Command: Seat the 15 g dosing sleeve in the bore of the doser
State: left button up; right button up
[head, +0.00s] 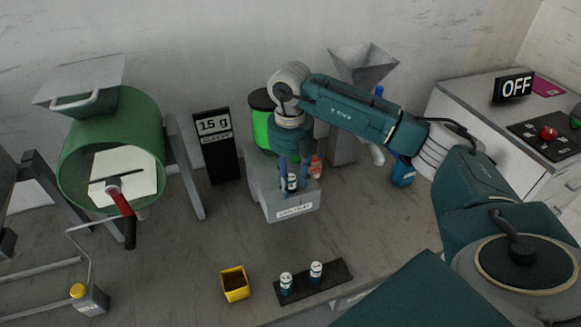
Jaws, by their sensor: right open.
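The doser (268,203) is a grey block with a white label on its front, standing on the table near the middle of the head view. My right gripper (292,184) points down over it, its fingers open on either side of a small dark and white sleeve (292,182). This sleeve stands upright at the doser's top; I cannot tell how deep it sits in the bore, or read its size. Two similar sleeves stand in a black rack (300,288) in front: one on the left (286,282), one on the right (316,271). My left gripper is out of view.
A black sign (216,147) reading "15 g" stands left of the doser. A green drum (110,150) is at the left. A small yellow bin (235,284) sits beside the rack. A grey hopper (362,65) and blue container (402,172) stand right. Table front centre-left is clear.

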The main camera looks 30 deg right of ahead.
notch_tip(320, 180, up, 7)
jog(key=b, duration=0.2)
jog(key=shift+w+f+b, duration=0.15)
jog(key=shift+f+b, duration=0.05)
jog(key=shift+b, duration=0.15)
jog(key=shift+r, duration=2.7)
